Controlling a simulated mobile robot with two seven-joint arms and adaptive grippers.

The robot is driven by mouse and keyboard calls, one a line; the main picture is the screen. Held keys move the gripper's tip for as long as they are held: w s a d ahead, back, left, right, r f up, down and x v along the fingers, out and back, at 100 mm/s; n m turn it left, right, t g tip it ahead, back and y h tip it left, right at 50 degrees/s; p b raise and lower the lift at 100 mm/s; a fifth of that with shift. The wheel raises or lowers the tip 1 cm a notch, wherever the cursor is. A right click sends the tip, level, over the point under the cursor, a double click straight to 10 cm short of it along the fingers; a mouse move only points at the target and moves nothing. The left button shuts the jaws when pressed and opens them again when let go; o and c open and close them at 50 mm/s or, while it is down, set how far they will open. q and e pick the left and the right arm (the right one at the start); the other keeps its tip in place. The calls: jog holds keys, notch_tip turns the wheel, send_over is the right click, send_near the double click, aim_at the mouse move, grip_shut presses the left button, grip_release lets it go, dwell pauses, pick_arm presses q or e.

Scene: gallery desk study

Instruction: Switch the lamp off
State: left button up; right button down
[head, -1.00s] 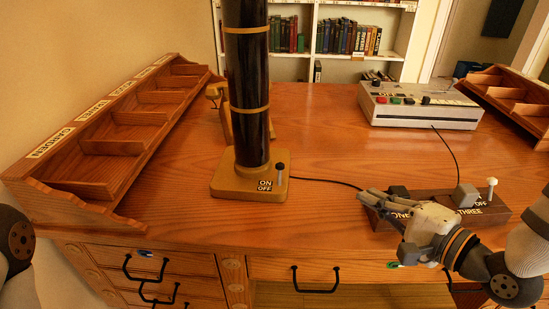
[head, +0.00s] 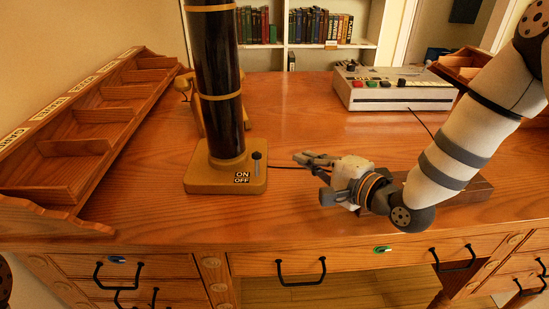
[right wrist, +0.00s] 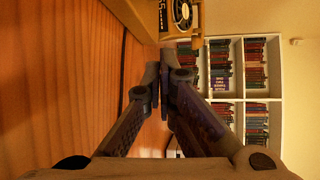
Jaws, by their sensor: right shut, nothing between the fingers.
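The lamp (head: 222,110) is a tall dark cylinder with brass-coloured bands on a square tan base (head: 205,184). Its toggle switch (head: 257,163) stands up at the base's right side, beside the ON and OFF labels (head: 242,177). I cannot tell which way it is thrown. My right gripper (head: 307,158) is shut and empty, a short way right of the switch, pointing toward it, not touching. In the right wrist view its fingers (right wrist: 162,82) meet, and the labelled base and round switch knob (right wrist: 182,11) show at the top edge. My left gripper is not in view.
A wooden switch block (head: 465,189) is partly hidden behind my right arm. A grey control box (head: 395,95) with coloured buttons stands at the back right. A compartment rack (head: 75,145) lines the left edge. A black cable (head: 285,168) runs right from the lamp.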

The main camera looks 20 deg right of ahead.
aim_at(257, 163)
jog(key=x, duration=0.3)
jog(key=b+x, duration=0.1)
jog(key=x, duration=0.3)
jog(key=shift+w+a+f, duration=0.15)
jog(key=shift+w+f, duration=0.1)
jog(key=shift+s+a+r+p, duration=0.2)
jog(key=shift+s+a+r, duration=0.15)
jog(key=shift+a, duration=0.2)
jog(key=shift+s+a+r+p, duration=0.2)
jog(key=shift+s+a+r, duration=0.1)
jog(key=shift+s+a, duration=0.55)
jog(key=shift+a, duration=0.15)
